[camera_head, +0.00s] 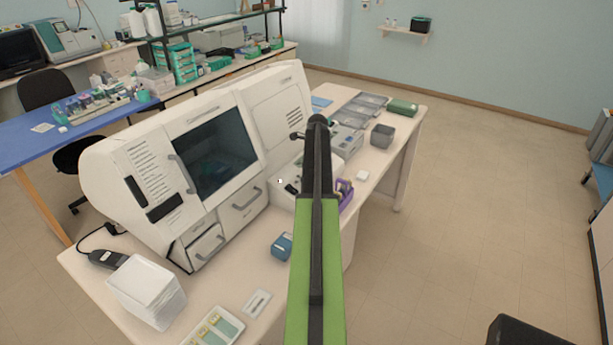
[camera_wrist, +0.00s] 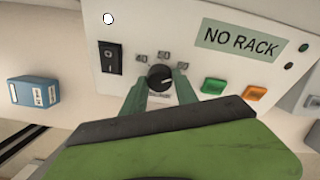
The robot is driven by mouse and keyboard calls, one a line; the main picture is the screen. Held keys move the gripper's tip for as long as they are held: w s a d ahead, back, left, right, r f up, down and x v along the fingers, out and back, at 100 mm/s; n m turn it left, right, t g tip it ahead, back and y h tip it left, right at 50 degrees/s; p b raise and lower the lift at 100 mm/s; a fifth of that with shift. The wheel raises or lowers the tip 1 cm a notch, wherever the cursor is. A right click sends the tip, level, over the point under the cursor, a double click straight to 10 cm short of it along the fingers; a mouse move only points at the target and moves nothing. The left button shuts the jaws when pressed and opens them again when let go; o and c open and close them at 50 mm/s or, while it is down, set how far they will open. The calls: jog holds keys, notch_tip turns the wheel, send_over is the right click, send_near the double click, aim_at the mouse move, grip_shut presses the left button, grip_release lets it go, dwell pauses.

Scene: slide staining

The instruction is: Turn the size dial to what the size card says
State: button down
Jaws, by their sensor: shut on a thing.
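The size dial (camera_wrist: 160,77) is a round black knob on a pale panel in the wrist view. Small grey labels with numbers arc above it; the middle one seems to read 50. The dial's pointer is too small to read surely. My gripper (camera_wrist: 160,83) has its two green fingers on either side of the dial, shut on it. In the head view my green and black arm reaches over the table and hides the dial and fingers. I cannot pick out a readable size card in either view.
The panel also bears a black rocker switch (camera_wrist: 111,57), a "NO RACK" display (camera_wrist: 238,40), a green button (camera_wrist: 214,86) and an orange button (camera_wrist: 254,92). A blue box (camera_wrist: 35,92) stands left. A large white machine (camera_head: 220,150) fills the table's back left.

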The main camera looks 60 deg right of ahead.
jog(key=c, duration=0.9)
grip_release()
jog(key=shift+c, duration=0.2)
jog(key=s+r+p, duration=0.3)
jog(key=r+p, duration=1.4)
jog(key=shift+s, duration=0.15)
